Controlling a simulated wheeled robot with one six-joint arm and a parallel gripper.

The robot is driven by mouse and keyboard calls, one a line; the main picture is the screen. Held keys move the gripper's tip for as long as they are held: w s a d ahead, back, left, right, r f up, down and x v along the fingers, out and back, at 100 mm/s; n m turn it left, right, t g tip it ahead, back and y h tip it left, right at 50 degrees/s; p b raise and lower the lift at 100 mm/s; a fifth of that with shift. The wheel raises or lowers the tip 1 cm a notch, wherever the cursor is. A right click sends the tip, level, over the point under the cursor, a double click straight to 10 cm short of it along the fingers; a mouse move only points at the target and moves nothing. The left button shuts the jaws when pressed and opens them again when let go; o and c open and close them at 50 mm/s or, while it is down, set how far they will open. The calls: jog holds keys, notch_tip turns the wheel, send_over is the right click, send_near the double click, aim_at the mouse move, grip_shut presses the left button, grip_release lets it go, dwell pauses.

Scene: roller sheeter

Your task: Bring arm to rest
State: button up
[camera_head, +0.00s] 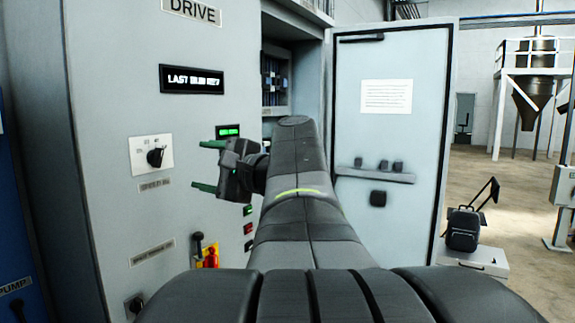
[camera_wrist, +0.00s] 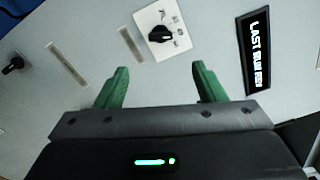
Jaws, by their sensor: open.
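My gripper (camera_head: 206,166) is raised in front of the grey drive cabinet (camera_head: 108,75), to the right of a black rotary knob on a white plate (camera_head: 151,156). Its green fingers are spread apart and empty. The wrist view shows the same open fingers (camera_wrist: 158,88) against the cabinet face. The rotary knob (camera_wrist: 160,35) lies beyond the fingers, apart from them. My arm reaches forward and hides part of the cabinet's front.
A display (camera_head: 192,79) is above the knob. A red and yellow switch (camera_head: 207,255) sits lower down. An open cabinet door (camera_head: 390,130) stands right of my arm. A black bag (camera_head: 463,230) rests on a box beyond it. The floor at the right is partly clear.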

aim_at(160, 159)
jog(key=shift+a, duration=0.1)
dwell(0.3)
jog(key=p+x, duration=0.4)
jog(key=x, duration=0.9)
jog(key=shift+w+a, duration=0.15)
jog(key=shift+a, duration=0.2)
jog(key=shift+d, duration=0.15)
